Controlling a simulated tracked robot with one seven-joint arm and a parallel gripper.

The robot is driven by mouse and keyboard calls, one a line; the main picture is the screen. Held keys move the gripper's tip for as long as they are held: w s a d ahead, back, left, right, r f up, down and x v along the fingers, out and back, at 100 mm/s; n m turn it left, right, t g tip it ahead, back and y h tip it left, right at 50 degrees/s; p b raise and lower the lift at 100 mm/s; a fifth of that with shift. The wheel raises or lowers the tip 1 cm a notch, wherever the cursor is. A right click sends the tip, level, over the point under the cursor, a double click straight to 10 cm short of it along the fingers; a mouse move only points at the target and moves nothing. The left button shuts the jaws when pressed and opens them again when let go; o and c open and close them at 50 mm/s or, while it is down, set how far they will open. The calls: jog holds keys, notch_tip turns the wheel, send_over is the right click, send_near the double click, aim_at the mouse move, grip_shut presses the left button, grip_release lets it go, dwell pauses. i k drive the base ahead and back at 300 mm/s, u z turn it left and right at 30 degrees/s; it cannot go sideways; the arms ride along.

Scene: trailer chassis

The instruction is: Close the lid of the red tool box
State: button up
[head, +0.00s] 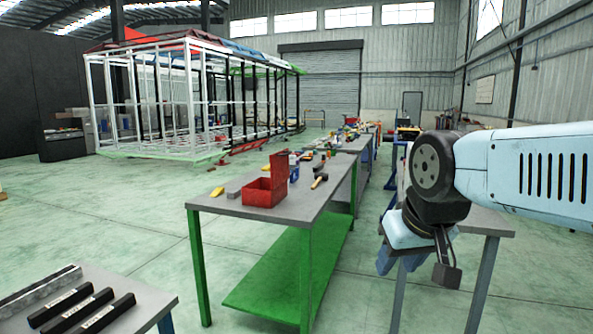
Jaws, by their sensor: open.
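The red tool box (262,193) stands on the grey top of the green-legged table in the middle of the head view. Its lid (279,169) stands up, open, at the box's back right side. My gripper (446,268) hangs at the right of the view, well to the right of the box and apart from it. It is open and nothing shows between its fingers. The inside of the box is only partly visible.
A hammer (319,181) and other small tools lie behind the box, and a yellow item (217,192) lies to its left. More tables with tools stretch back. A table with dark bars (80,311) stands at the front left. Floor is clear between tables.

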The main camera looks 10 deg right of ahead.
aim_at(279, 161)
jog(key=z, duration=0.05)
jog(key=k, duration=0.35)
jog(key=u, duration=0.2)
jog(key=i, duration=0.9)
jog(key=z, duration=0.1)
jog(key=k, duration=0.65)
jog(key=z, duration=0.35)
jog(key=i, duration=0.65)
jog(key=z, duration=0.55)
jog(key=i, duration=0.95)
jog(key=u, duration=0.6)
